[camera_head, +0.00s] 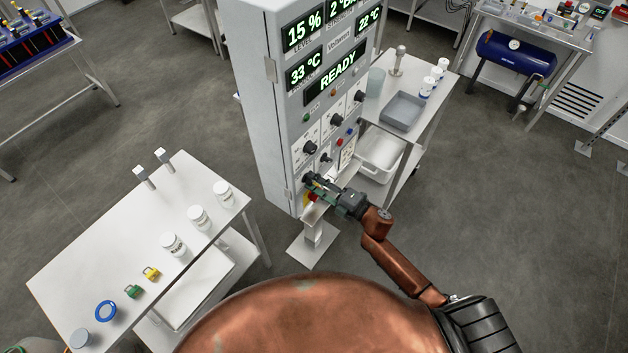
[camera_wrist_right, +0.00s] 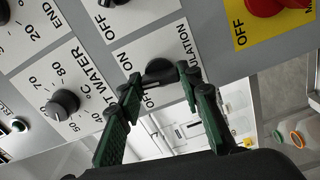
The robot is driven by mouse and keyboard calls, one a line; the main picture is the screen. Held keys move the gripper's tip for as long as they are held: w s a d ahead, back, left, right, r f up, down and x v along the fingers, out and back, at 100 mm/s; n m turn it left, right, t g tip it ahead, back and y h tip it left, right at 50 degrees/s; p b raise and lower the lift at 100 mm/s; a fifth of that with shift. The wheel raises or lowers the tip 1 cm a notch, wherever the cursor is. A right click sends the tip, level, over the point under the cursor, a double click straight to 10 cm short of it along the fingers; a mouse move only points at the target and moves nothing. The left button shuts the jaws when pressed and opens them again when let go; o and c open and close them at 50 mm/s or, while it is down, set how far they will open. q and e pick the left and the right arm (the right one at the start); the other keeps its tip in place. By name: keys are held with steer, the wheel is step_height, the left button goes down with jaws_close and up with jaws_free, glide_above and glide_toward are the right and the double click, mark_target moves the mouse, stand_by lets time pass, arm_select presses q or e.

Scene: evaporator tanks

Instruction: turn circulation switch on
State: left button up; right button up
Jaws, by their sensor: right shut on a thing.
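The circulation switch is a black rotary knob (camera_wrist_right: 159,71) on a light panel plate in the right wrist view. Part of its label reads "ULATION", with ON and OFF printed beside the knob. My right gripper (camera_wrist_right: 158,82) has its two green-padded fingers on either side of the knob and is shut on it. The knob's exact pointing direction is hard to tell. In the head view my right gripper (camera_head: 310,183) is at the low front of the control cabinet (camera_head: 262,110), where it hides the switch. My left gripper is not in view.
A hot-water dial (camera_wrist_right: 63,103) and a red main switch (camera_wrist_right: 265,6) on yellow flank the knob. The cabinet display (camera_head: 337,73) reads READY. A white table (camera_head: 85,245) with jars and padlocks stands left, and a cart with a grey tray (camera_head: 402,110) stands right.

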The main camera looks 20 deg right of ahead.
steer(key=m+p, duration=0.2)
steer(key=m, duration=0.2)
steer(key=shift+r, duration=0.1)
steer(key=shift+m+p, duration=0.7)
steer(key=shift+m, duration=0.9)
steer(key=o, duration=1.2)
steer(key=shift+c, duration=0.2)
steer(key=v, duration=1.2)
steer(key=shift+d+f, duration=0.1)
steer(key=shift+f, duration=0.1)
